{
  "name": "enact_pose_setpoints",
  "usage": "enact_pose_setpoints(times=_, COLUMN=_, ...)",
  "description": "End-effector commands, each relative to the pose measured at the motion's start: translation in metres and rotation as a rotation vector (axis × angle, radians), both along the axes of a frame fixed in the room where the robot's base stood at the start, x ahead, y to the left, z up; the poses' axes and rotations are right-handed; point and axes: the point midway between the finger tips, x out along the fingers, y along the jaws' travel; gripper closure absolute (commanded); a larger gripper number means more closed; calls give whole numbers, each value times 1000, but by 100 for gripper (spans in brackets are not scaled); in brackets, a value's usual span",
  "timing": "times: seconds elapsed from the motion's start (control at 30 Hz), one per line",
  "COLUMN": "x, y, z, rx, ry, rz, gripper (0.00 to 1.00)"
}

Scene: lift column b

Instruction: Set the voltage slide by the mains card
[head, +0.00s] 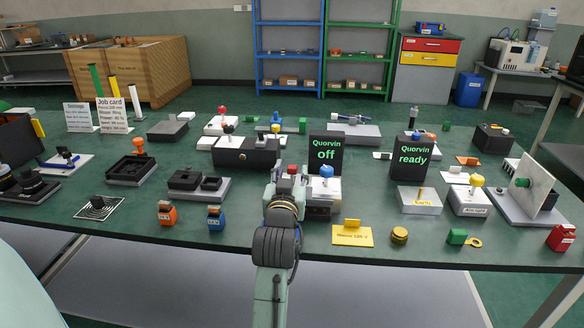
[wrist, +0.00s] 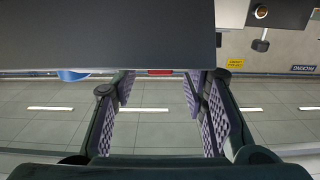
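The yellow mains card (head: 352,234) lies at the front of the green table and appears to read "Mains 120 V". My gripper (head: 290,178) is left of and behind it, in front of a grey and dark unit (head: 322,192) below the "Quorvin off" display (head: 325,152). In the wrist view my gripper (wrist: 160,105) has its two fingers wide apart with nothing between them. A dark block (wrist: 115,35) fills the upper left there, and a small red part (wrist: 160,72) shows at its edge. I cannot make out the voltage slide for certain; my arm hides part of the unit.
A blue-knobbed part (head: 326,171) stands close right of my gripper. The "Quorvin ready" display (head: 411,157) stands farther right. A brass cylinder (head: 399,235), blue block (head: 216,218) and orange block (head: 166,213) sit near the front edge. A job card (head: 112,115) stands back left.

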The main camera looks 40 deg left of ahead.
Motion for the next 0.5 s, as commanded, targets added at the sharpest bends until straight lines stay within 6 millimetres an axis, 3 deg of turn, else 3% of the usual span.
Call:
enact_pose_setpoints(times=0.43, x=11, y=7, z=0, rx=1, ry=0, rz=1, gripper=60)
enact_pose_setpoints(times=0.5, x=11, y=7, z=0, rx=1, ry=0, rz=1, gripper=65)
